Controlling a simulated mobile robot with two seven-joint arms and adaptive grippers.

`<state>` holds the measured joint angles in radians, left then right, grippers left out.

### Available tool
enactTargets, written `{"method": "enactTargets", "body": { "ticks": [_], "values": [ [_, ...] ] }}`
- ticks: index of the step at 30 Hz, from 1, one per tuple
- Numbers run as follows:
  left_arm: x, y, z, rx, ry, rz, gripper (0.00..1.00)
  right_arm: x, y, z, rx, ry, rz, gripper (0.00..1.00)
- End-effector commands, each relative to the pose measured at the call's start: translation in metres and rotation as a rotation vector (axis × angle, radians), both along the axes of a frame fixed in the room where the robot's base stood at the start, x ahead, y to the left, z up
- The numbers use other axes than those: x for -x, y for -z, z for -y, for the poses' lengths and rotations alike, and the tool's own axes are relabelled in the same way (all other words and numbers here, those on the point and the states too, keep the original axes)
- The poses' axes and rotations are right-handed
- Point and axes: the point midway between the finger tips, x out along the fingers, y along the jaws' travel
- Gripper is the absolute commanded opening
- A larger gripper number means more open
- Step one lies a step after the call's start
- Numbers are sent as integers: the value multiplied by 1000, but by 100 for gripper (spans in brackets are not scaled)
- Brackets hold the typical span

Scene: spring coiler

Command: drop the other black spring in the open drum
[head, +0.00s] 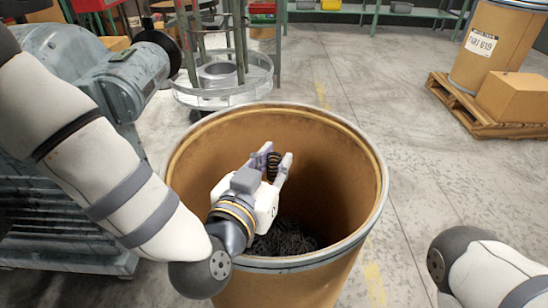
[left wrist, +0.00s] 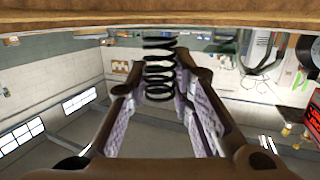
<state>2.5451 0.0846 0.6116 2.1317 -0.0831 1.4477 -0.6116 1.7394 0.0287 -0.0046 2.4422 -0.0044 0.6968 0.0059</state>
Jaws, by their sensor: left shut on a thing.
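My left gripper (head: 272,165) is shut on a black spring (head: 272,166) and holds it over the open drum (head: 330,170), within the circle of its rim. In the left wrist view the black spring (left wrist: 159,68) shows between the two fingers, with its coils clearly visible. The drum is brown inside with a grey metal rim. A dark heap of springs (head: 285,240) lies at its bottom, partly hidden by my left gripper and wrist. My right arm shows at the lower right, but its gripper is outside the picture.
A grey motor-like machine (head: 130,75) stands at the left, behind my left arm. A round wire-frame stand (head: 222,90) is behind the drum. A labelled drum (head: 490,45) and a cardboard box (head: 515,97) sit on a wooden pallet (head: 465,112) at the right. Open floor lies between.

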Motion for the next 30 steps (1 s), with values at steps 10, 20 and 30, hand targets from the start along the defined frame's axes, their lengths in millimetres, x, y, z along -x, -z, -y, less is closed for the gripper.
{"method": "enactTargets", "body": {
  "ticks": [10, 20, 30],
  "values": [
    [0, -3, 0, 1, 0, 2, 44, -1, -2, 0, 0, 0, 2, 40],
    [-1, -30, 0, 3, -1, 7, 44, -1, -1, 0, 0, 0, 2, 40],
    [0, -98, 0, 1, 0, 4, 44, -1, -1, 0, 0, 0, 2, 40]
  ]
}}
